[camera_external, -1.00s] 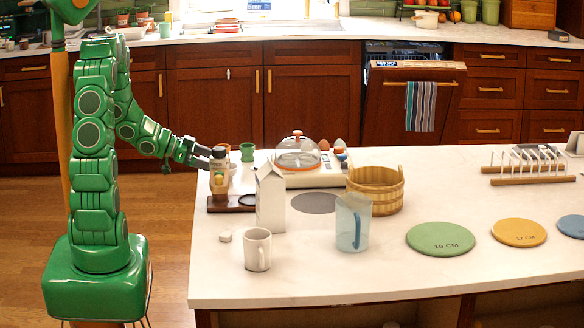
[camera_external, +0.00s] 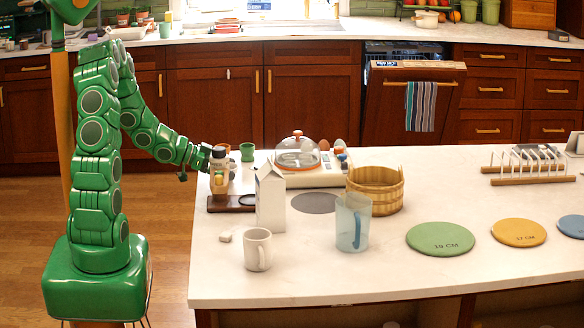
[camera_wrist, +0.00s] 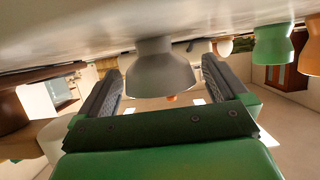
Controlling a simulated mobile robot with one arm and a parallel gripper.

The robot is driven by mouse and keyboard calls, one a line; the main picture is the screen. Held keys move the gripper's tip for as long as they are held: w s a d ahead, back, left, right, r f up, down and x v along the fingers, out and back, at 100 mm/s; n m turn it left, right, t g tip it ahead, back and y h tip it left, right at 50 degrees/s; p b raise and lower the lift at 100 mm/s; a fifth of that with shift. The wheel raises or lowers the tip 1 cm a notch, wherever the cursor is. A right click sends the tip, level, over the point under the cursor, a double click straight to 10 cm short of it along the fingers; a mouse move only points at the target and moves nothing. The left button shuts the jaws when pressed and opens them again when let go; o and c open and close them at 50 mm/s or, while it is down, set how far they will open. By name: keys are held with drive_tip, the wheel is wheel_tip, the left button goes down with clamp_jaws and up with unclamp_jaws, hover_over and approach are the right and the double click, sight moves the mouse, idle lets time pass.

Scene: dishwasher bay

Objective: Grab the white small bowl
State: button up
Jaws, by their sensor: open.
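The small bowl (camera_wrist: 158,78) looks pale grey-white in the wrist view, which shows the scene upside down. It sits on the counter between the two fingers of my gripper (camera_wrist: 162,66). The fingers are open on either side of it, and I see no clear contact. Only a pale sliver of the bowl (camera_external: 232,172) shows there behind the bottle.
A green cup (camera_external: 247,152) stands right of the bowl, also in the wrist view (camera_wrist: 270,44).

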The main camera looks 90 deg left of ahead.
drive_tip(key=shift+x, duration=1.15)
drive_tip(key=c, duration=1.1)
drive_tip(key=shift+r, duration=5)
